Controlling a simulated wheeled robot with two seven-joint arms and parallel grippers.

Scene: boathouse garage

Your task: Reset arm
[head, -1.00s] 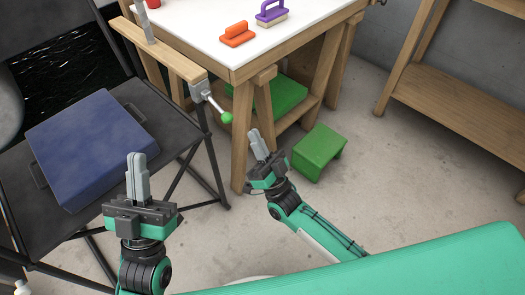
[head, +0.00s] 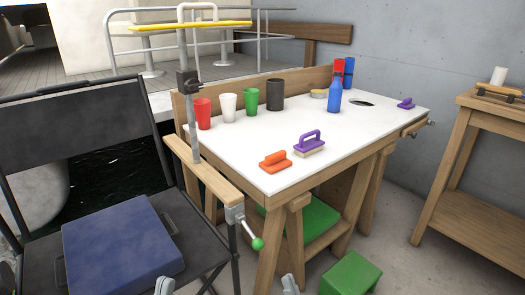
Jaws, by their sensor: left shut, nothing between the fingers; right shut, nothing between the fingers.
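Only the tips of my grippers show, at the bottom edge of the head view. My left gripper (head: 165,286) is shut and empty, low in front of the blue cushion (head: 120,245) on the black folding chair. My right gripper (head: 290,284) is shut and empty, in front of the workbench legs and left of the green step stool (head: 351,275). Both point upward in the picture and look apart from everything around them. The rest of both arms is below the view.
A white-topped workbench (head: 240,162) holds cups, a blue bottle (head: 334,97), an orange block (head: 275,162) and a purple-handled brush (head: 309,143). A clamp with a green knob (head: 257,243) juts from its left corner. A wooden shelf unit (head: 470,190) stands right. Open floor lies between.

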